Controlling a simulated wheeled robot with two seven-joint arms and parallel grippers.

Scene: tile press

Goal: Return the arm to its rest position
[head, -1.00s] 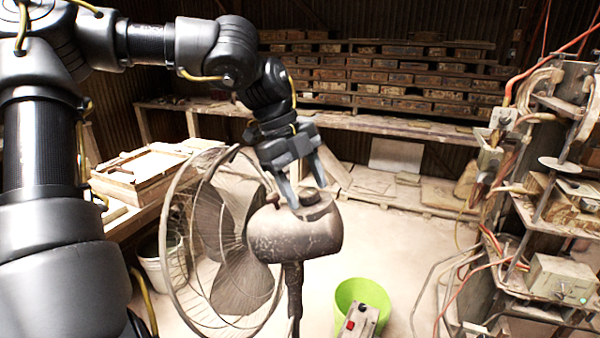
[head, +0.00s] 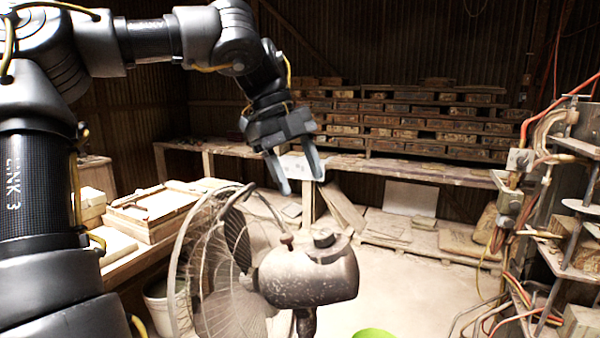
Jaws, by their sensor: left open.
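My left arm comes in from the left of the head view and bends down to my left gripper (head: 303,187). The gripper points downward with its two fingers apart, and nothing shows between them. It is above the motor housing of a dusty fan (head: 308,276), with a visible gap between fingertips and housing. The fan's wire cage (head: 222,270) is to the left of and below the gripper. My right gripper is not in view.
A wooden bench (head: 385,165) with stacked wooden moulds (head: 420,120) runs along the back wall. Wooden boxes (head: 150,208) sit at left. Metal machinery with cables (head: 575,215) stands at right. A green bucket (head: 374,334) shows at the bottom edge.

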